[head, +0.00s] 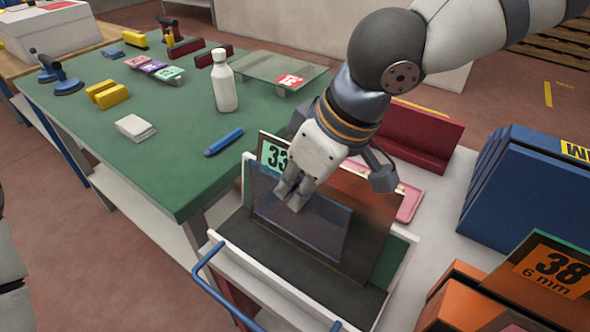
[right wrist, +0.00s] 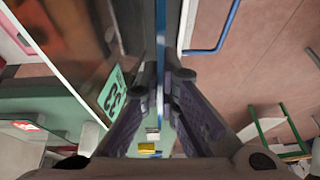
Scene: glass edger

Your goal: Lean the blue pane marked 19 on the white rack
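The see-through blue pane (head: 325,228) stands tilted in front of the other panes at the white rack (head: 398,275). No number 19 shows on it. My right gripper (head: 292,197) is at its upper edge, with fingers close on both sides. In the right wrist view the pane (right wrist: 160,60) is edge-on between the two fingers of my right gripper (right wrist: 160,92), which look shut on it. Whether its lower edge touches the dark rack base (head: 300,262) is unclear. My left gripper is not recognisable; only part of my left arm shows at the left edge.
Behind it stand a bronze pane (head: 372,215) and a pane tagged 33 (head: 272,152). A blue handle (head: 205,262) is in front. The green table (head: 180,165) holds a white bottle (head: 224,85) and a blue marker (head: 223,142). Blue (head: 515,190) and orange (head: 450,295) racks stand right.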

